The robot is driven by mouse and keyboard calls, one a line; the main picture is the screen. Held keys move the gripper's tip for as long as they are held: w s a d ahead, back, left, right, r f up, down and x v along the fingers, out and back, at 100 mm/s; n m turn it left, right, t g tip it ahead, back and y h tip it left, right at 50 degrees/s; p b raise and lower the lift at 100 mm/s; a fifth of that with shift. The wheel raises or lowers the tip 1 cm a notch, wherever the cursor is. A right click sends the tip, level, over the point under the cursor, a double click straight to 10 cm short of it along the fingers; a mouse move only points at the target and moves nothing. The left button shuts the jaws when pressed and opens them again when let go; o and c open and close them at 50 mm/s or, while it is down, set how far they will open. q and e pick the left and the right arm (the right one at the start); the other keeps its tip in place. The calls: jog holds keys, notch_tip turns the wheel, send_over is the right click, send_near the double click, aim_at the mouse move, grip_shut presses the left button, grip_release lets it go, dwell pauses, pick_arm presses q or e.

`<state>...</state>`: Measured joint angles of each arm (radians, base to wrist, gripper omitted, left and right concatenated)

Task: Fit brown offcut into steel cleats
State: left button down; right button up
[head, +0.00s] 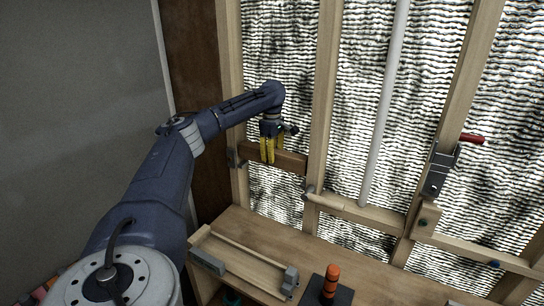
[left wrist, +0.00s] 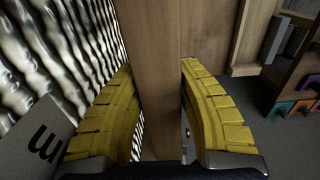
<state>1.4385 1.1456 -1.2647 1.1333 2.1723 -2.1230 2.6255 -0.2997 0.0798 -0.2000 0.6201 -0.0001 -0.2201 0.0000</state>
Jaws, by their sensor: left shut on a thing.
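A brown offcut (head: 289,160) is held level between two wooden studs in the head view. My left gripper (head: 267,160) has its yellow fingers shut on it from above. In the left wrist view the offcut (left wrist: 155,65) runs between both fingers. A steel cleat (head: 235,157) sits on the left stud at the offcut's left end. Whether the offcut is seated in it cannot be told. The right end of the offcut lies close to the middle stud, and any cleat there is hidden. My right gripper is not in view.
A wooden bench (head: 240,222) stands below, with a wooden frame with grey end blocks (head: 243,264) and an orange-handled tool (head: 331,281) on it. A white pipe (head: 384,105) runs up the wall bay. A red-handled clamp (head: 440,170) is on the right stud.

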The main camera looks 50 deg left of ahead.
pick_arm(q)
jog(key=shift+f, duration=1.8)
dwell(1.4)
jog(key=c, duration=0.9)
grip_release()
jog(key=shift+r, duration=0.1)
notch_tip(320, 180, up, 10)
jog(key=shift+w+d+r, duration=0.1)
jog(key=shift+w+d, duration=0.05)
jog(key=shift+r, duration=1)
jog(key=shift+s, duration=0.2)
